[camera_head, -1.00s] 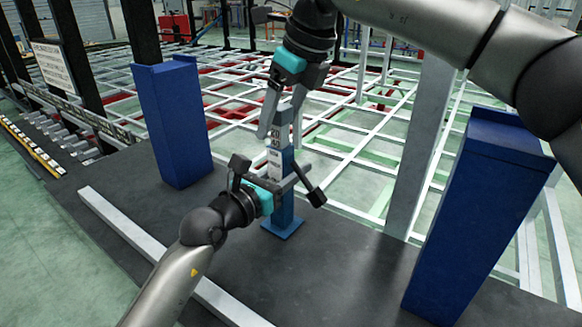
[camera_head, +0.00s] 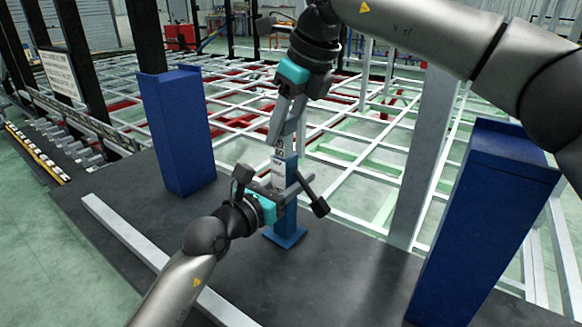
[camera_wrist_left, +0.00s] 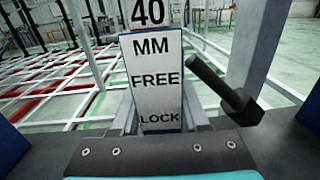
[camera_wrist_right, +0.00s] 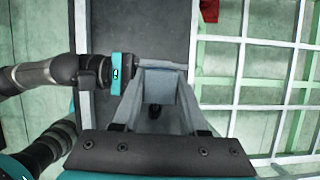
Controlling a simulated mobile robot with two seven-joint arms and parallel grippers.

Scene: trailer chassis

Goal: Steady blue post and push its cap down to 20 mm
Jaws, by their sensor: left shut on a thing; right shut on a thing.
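The blue post (camera_head: 284,218) stands upright on a small base plate on the dark floor in the head view. My left gripper (camera_head: 290,188) is shut around the post's middle, from the side. A pale label (camera_wrist_left: 157,80) reading "MM FREE LOCK", with "40" above it, faces the left wrist camera. My right gripper (camera_head: 281,135) comes down from above and is shut at the post's top. Its fingers largely hide the cap, so the cap's height is hard to read. In the right wrist view, the right gripper's grey fingers (camera_wrist_right: 158,85) point down at the post.
Tall blue pillars stand at left (camera_head: 180,135) and right (camera_head: 472,220). A pale bar (camera_head: 125,232) lies on the dark floor in front. A grey upright (camera_head: 420,160) stands right of the post. The white and red chassis frame (camera_head: 350,160) spreads behind.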

